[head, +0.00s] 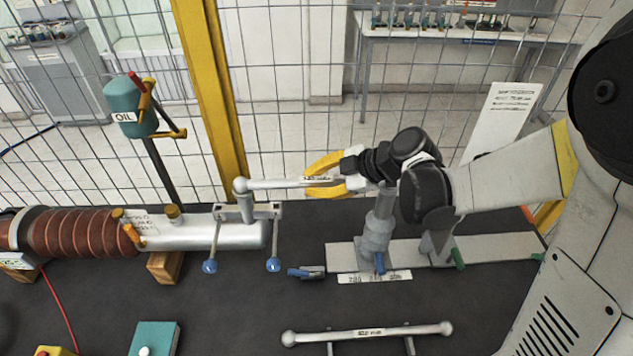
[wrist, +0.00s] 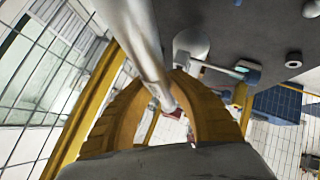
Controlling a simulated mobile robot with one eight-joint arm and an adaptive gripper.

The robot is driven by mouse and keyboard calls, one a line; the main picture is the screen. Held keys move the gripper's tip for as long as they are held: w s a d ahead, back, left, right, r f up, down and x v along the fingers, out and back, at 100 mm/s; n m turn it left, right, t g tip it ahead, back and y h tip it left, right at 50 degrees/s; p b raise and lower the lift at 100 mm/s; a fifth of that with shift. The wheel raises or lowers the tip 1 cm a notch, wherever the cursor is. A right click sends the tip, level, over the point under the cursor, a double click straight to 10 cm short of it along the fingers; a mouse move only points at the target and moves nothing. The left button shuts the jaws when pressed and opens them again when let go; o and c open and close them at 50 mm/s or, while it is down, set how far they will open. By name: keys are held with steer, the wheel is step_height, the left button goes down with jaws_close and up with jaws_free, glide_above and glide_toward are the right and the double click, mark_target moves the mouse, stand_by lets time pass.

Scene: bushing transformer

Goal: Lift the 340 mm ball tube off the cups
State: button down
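A pale ball tube (head: 275,184) with a small label runs level from the silver bushing end to the grey post on the right. Its left ball (head: 240,185) is at the top of the short stem (head: 246,207) on the clamp; I cannot tell whether it touches the cup. Its right end is hidden behind my gripper. My gripper (head: 308,181) has its yellow fingers closed around the tube right of its middle. The wrist view shows the tube (wrist: 144,45) between the fingers (wrist: 166,92). The grey post (head: 376,232) stands on a flat plate; its cup is hidden.
Another ball tube (head: 368,334) lies on a rack at the front. The ribbed brown bushing (head: 85,232) is at left, with a teal oil can (head: 130,105) behind it. Blue-knobbed levers (head: 210,266) hang from the clamp. A wire fence stands behind. The dark mat's middle is mostly clear.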

mark_target(313, 179)
stand_by(0.4)
steer(key=shift+r, duration=0.6)
step_height(313, 179, up, 3)
steer(key=shift+p, duration=0.5)
steer(key=s+f+p+v, duration=0.1)
steer(key=v, duration=1.2)
steer(key=shift+s+d, duration=0.35)
steer(key=shift+f+p, duration=0.1)
steer(key=shift+p, duration=0.2)
steer(key=shift+r+p, duration=2)
steer(key=shift+r, duration=0.45)
